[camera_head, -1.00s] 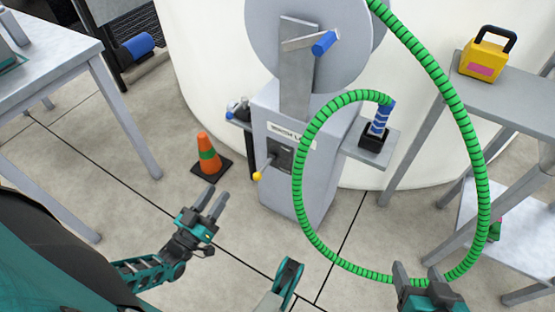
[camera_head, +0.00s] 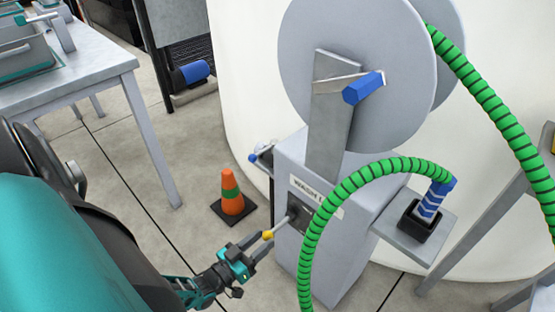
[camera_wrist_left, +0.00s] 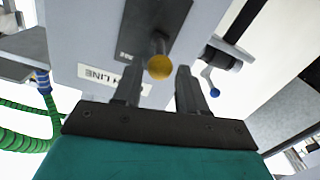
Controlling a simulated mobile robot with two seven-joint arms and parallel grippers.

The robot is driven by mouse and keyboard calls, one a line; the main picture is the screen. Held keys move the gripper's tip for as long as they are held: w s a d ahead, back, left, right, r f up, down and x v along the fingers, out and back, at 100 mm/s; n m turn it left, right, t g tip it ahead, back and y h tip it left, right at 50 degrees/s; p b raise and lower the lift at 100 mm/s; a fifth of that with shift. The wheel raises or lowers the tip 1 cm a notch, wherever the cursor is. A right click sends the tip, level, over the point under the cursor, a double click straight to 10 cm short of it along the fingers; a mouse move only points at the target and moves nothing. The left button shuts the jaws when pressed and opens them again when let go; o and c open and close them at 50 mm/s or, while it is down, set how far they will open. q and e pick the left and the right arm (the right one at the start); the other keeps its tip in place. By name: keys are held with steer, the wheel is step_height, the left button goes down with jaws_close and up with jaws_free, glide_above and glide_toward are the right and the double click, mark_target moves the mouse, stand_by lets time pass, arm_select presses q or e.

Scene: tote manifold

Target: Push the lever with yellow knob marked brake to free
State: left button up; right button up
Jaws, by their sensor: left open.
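The lever's yellow knob (camera_head: 268,235) sticks out from a dark plate (camera_head: 299,217) on the front of the grey reel pedestal (camera_head: 335,255). My left gripper (camera_head: 261,246) is open, its fingers reaching up to the knob from below left. In the left wrist view the knob (camera_wrist_left: 159,67) shows between and just beyond the two fingertips (camera_wrist_left: 158,78), with a gap to each side. I cannot tell whether a finger touches it. The writing on the dark plate is not readable. My right gripper is out of view.
A green ribbed hose (camera_head: 345,190) loops in front of the pedestal to a holder (camera_head: 420,224) on a side shelf. A blue-tipped lever (camera_wrist_left: 211,82) sits on the pedestal's other side. An orange cone (camera_head: 232,193) stands on the floor, left of the pedestal. A table (camera_head: 135,66) is at upper left.

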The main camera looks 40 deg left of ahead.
mark_target(277, 227)
arm_select(q)
steer(key=w, duration=0.4)
steer(key=w+b, duration=0.1)
steer(key=w, duration=0.1)
steer(key=shift+w+d, duration=0.25)
steer(key=shift+w, duration=0.05)
jaws_close()
